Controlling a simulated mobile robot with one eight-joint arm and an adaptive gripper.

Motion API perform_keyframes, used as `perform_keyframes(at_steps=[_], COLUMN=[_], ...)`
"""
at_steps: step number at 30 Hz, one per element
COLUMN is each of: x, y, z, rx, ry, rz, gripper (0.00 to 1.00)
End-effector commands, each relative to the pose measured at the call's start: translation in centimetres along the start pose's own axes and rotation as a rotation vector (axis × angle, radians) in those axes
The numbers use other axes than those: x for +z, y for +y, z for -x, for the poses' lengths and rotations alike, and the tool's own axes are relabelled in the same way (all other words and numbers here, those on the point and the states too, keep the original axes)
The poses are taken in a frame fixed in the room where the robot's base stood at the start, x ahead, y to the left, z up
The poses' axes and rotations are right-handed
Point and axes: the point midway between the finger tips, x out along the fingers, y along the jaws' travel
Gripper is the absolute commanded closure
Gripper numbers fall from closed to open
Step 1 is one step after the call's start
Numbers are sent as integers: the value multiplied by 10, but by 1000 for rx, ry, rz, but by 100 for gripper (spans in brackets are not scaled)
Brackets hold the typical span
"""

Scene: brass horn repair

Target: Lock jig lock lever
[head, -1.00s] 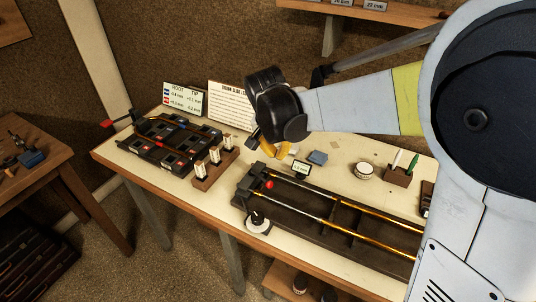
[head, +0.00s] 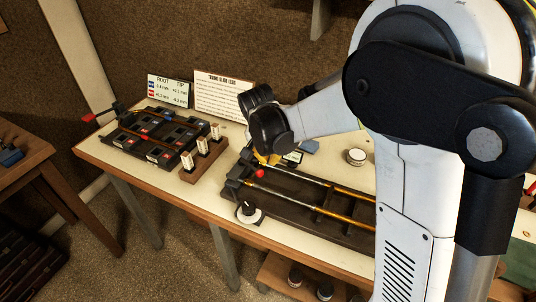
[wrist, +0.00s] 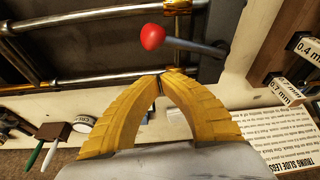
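The lever with a red ball knob (head: 259,174) stands at the left end of the dark slide jig (head: 290,205). In the wrist view the red knob (wrist: 152,37) sits on a grey rod, just beyond my fingertips. My gripper (wrist: 160,75) has yellow ridged fingers whose tips meet, with nothing visible between them. In the head view my gripper (head: 267,159) is just above and behind the knob, partly hidden by its own black wrist. The fingertips look apart from the knob, though the depth gap is hard to judge.
A second jig (head: 160,136) at the left has a red-tipped handle (head: 89,117). A wooden block with white-topped pieces (head: 203,153) stands between the jigs. A round tin (head: 356,156) and a sign card (head: 222,97) are behind. Metal tubes (head: 300,196) lie along the slide jig.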

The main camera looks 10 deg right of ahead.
Motion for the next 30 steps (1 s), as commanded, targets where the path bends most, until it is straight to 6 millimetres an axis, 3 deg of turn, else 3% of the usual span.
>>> perform_keyframes(at_steps=[3, 7, 30], x=[17, 26, 32], y=[0, 0, 0], z=[10, 16, 19], rx=[-1, 0, 17], ry=[0, 0, -1], rz=[4, 2, -51], gripper=[100, 100, 100])
